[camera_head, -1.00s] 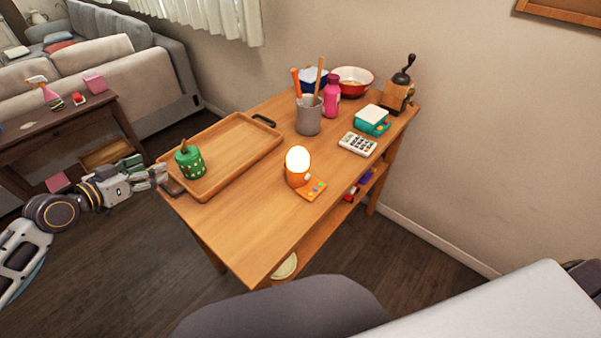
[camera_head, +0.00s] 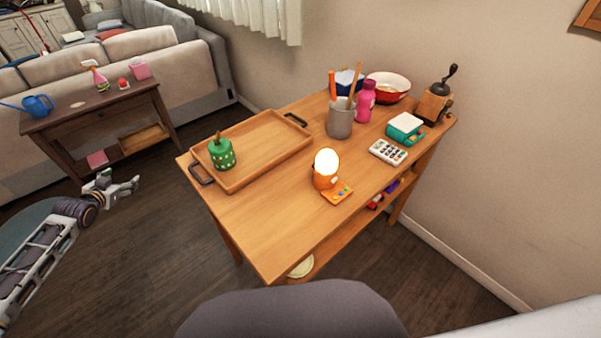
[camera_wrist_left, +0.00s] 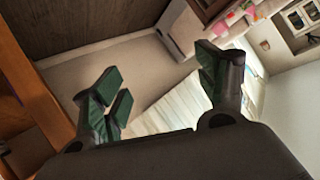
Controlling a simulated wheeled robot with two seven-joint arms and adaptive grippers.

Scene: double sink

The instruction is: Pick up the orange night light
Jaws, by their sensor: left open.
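The orange night light (camera_head: 325,178) stands upright on the wooden table (camera_head: 262,238), with a glowing round white top and an orange base. An orange pad with coloured buttons (camera_head: 337,193) lies against its front right. My left gripper (camera_head: 126,186) is open and empty, off the table's left side, well away from the night light. In the left wrist view my left gripper (camera_wrist_left: 165,85) shows its dark green finger pads spread apart, with nothing between them. The night light does not show in that view. My right gripper is not in view.
A wooden tray (camera_head: 268,160) with a green candle-like jar (camera_head: 221,152) lies left of the night light. A grey utensil cup (camera_head: 340,120), pink bottle (camera_head: 365,104) and calculator (camera_head: 388,151) stand behind and right. The table's front area is clear.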

